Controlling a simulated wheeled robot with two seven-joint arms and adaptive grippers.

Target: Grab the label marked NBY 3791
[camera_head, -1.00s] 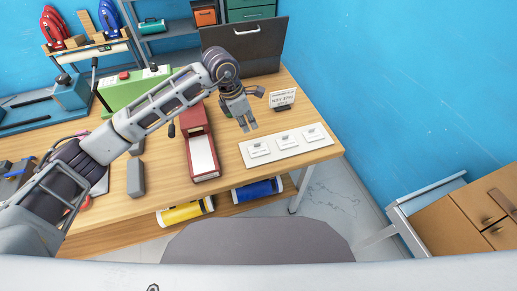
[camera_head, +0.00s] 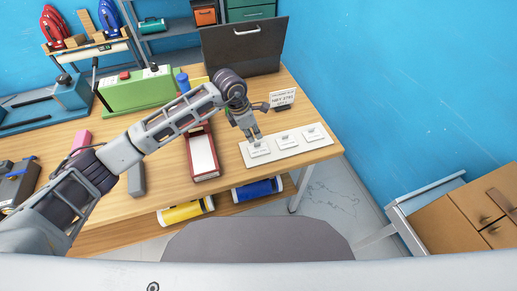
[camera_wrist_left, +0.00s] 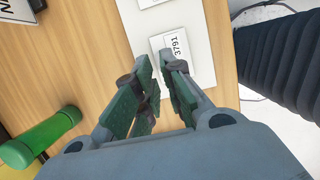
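A white board (camera_head: 272,157) on the table bears a row of three small white labels. The leftmost label (camera_head: 256,154) lies just below my left gripper (camera_head: 254,138); its print is too small to read in the head view. In the left wrist view, a label reading 3791 (camera_wrist_left: 176,44) lies flat just beyond the fingertips. My left gripper (camera_wrist_left: 160,66) is open there, with a narrow empty gap between its fingers. The middle label (camera_head: 287,141) and right label (camera_head: 312,133) lie beside it. My right gripper is not in view.
A standing card (camera_head: 283,98) that appears to read NBY 3791 is behind the board. A red box (camera_head: 189,153) stands left of it. A dark case (camera_head: 247,53) is at the back. A green cylinder (camera_wrist_left: 38,140) shows in the left wrist view.

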